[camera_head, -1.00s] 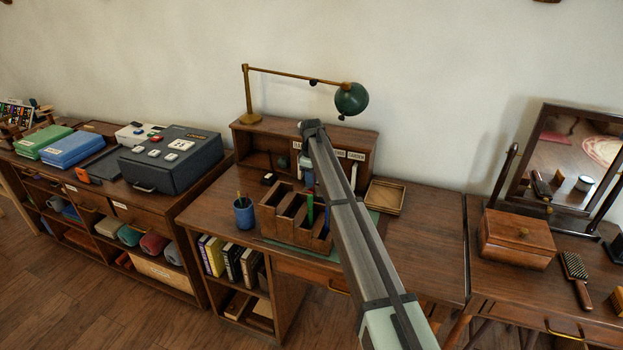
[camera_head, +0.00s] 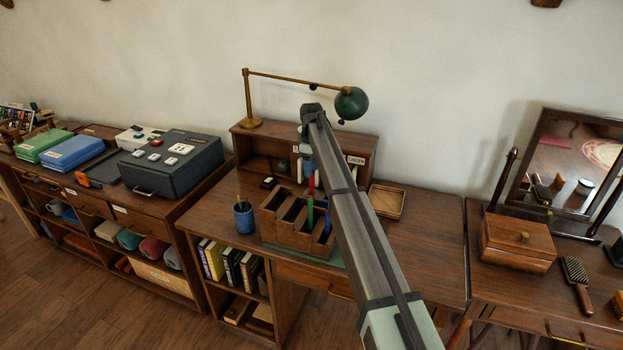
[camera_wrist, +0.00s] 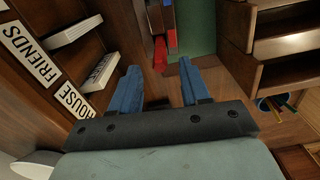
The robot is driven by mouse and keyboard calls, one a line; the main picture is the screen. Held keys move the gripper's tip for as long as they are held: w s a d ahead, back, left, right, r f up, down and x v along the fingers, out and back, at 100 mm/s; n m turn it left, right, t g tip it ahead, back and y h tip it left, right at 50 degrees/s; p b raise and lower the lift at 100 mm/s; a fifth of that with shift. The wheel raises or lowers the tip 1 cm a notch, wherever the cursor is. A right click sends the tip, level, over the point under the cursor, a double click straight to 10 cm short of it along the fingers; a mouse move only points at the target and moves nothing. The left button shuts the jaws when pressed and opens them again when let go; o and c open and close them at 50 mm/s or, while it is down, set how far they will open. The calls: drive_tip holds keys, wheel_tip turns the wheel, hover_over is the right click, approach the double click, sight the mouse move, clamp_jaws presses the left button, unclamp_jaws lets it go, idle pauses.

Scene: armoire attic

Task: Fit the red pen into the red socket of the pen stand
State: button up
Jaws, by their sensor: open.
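My gripper (camera_wrist: 160,86) is open, its two blue fingers apart with nothing between them. In the wrist view a red piece (camera_wrist: 160,52), probably the red pen, lies just ahead of the fingertips, apart from them. A second, smaller red patch (camera_wrist: 172,39) is beside it, at the end of a dark grey block (camera_wrist: 155,17), possibly the pen stand; I cannot tell whether it is the red socket. In the head view a thin red upright (camera_head: 311,185) shows just below my gripper (camera_head: 307,168). My arm hides the desk to its right.
A wooden organiser (camera_head: 287,232) with a green pen (camera_head: 310,214) stands in front, right in the wrist view. A blue pencil cup (camera_head: 244,216) is beside it. A labelled cubby shelf (camera_head: 252,142) stands behind, close to my gripper. A shallow wooden tray (camera_head: 387,201) lies to the right.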

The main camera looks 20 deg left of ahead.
wheel_tip(320, 180, up, 7)
drive_tip(key=shift+f, duration=0.1)
idle(0.6)
